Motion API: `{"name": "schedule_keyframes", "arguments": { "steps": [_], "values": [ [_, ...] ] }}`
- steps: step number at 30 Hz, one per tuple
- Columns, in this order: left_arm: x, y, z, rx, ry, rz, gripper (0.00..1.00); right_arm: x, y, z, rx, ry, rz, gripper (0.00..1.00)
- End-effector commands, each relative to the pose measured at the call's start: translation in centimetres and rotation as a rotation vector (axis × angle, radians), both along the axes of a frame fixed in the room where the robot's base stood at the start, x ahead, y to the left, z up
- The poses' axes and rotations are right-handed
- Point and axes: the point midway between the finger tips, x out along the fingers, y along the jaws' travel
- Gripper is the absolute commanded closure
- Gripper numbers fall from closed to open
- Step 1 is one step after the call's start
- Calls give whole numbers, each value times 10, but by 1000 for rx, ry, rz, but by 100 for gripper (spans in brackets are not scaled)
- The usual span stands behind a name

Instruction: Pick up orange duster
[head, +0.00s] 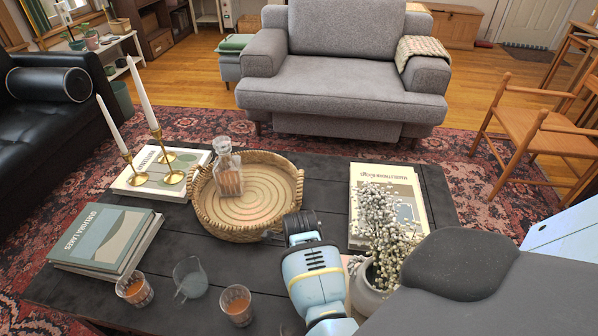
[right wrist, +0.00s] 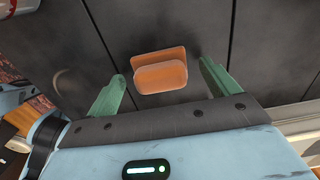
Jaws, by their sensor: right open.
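The orange duster (right wrist: 162,74) shows in the right wrist view as a small orange block on a dark surface. It lies between the two green fingers of my right gripper (right wrist: 163,84). The fingers are open, with a gap on each side of the duster, and do not appear to touch it. In the head view my right arm reaches over the dark coffee table (head: 190,255); I cannot make out the duster there. My left gripper is not in view.
A round woven tray (head: 245,215) with a glass decanter (head: 228,175) stands on the table. A flower vase (head: 372,280) and another book (head: 405,200) are at right.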

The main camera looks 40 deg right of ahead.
Motion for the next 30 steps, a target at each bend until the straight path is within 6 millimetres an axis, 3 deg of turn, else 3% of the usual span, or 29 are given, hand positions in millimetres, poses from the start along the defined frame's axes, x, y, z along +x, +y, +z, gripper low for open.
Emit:
{"name": "schedule_keyframes", "arguments": {
  "steps": [3, 14, 23, 30],
  "values": [
    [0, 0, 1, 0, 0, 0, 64, 0, 0, 1, 0, -1, 0, 15],
    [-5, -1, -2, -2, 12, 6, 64, 0, 0, 1, 0, 0, 0, 61],
    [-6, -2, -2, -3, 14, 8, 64, 0, 0, 2, 0, 0, 0, 61],
    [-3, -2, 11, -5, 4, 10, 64, -1, -4, 13, 0, -1, 2, 61]
  ]
}}
